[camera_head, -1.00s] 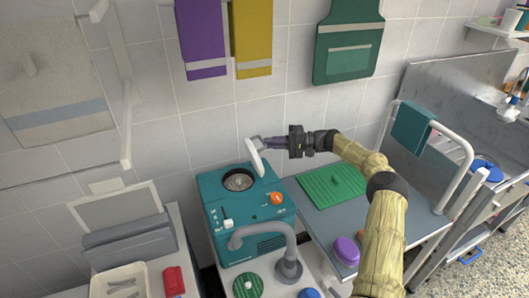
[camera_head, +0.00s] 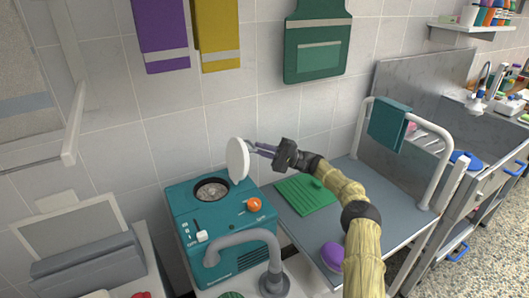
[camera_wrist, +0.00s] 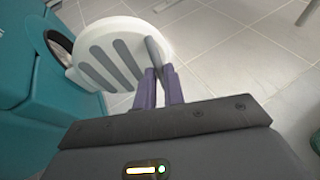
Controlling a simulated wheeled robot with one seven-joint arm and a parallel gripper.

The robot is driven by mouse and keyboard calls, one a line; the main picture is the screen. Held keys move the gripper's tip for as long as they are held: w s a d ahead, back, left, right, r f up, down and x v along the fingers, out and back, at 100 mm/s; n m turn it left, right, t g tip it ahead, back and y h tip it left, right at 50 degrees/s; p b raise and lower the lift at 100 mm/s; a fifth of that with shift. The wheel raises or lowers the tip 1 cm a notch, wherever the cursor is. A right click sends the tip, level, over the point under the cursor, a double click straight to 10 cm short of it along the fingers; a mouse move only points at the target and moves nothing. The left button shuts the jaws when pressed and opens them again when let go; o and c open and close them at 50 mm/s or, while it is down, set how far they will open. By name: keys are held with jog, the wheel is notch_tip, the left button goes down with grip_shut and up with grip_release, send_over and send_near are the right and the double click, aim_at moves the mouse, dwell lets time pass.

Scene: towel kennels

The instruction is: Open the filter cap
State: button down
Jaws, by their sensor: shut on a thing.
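The filter cap is a white round disc (camera_head: 238,159), standing roughly upright just right of and above the round opening (camera_head: 211,190) in the top of the teal machine (camera_head: 225,230). The opening is uncovered and something grey shows inside. My gripper (camera_head: 256,149) is at the cap's right side, its purple fingers shut on it. In the wrist view the cap (camera_wrist: 107,62) shows grey stripes, and the fingers (camera_wrist: 157,75) meet a grey ridge near its edge. Whether the cap is still joined to the machine I cannot tell.
An orange knob (camera_head: 254,204) and a white switch (camera_head: 202,236) sit on the machine. A grey curved pipe (camera_head: 274,250) stands in front of it. A green mat (camera_head: 305,195) and a purple lid (camera_head: 333,256) lie on the grey table to the right.

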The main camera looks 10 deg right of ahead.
jog(key=c, duration=1.5)
grip_release()
jog(key=shift+b+v, duration=0.85)
jog(key=shift+v, duration=2.9)
notch_tip(320, 180, up, 10)
jog(key=p, duration=1)
jog(key=shift+f, duration=0.1)
